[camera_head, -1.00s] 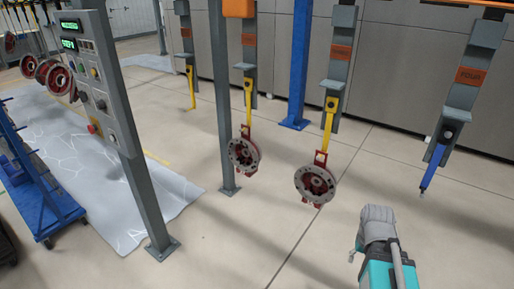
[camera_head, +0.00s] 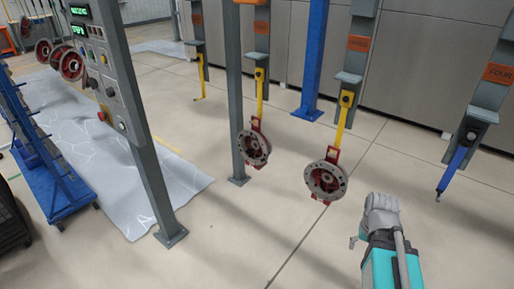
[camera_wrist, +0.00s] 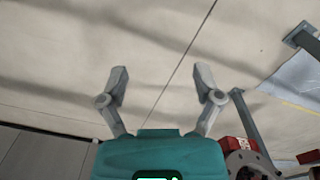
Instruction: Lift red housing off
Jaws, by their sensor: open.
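A red housing (camera_head: 326,180) with a grey round face hangs from a yellow hook (camera_head: 343,122) in the middle of the head view. A second red housing (camera_head: 254,149) hangs from another yellow hook to its left. In the wrist view a red housing (camera_wrist: 247,163) shows at the lower right, partly cut off; I cannot tell which one it is. My gripper (camera_wrist: 160,75) is open and empty, its two grey fingers spread over bare floor. In the head view my teal and grey arm end is to the lower right of the nearer housing, apart from it.
A blue hook (camera_head: 453,170) under the sign FOUR hangs empty at right. A control panel (camera_head: 104,75) on a grey post stands left. More red housings (camera_head: 71,60) hang behind it, near a blue rack (camera_head: 62,185). A blue column (camera_head: 314,60) stands behind. The front floor is clear.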

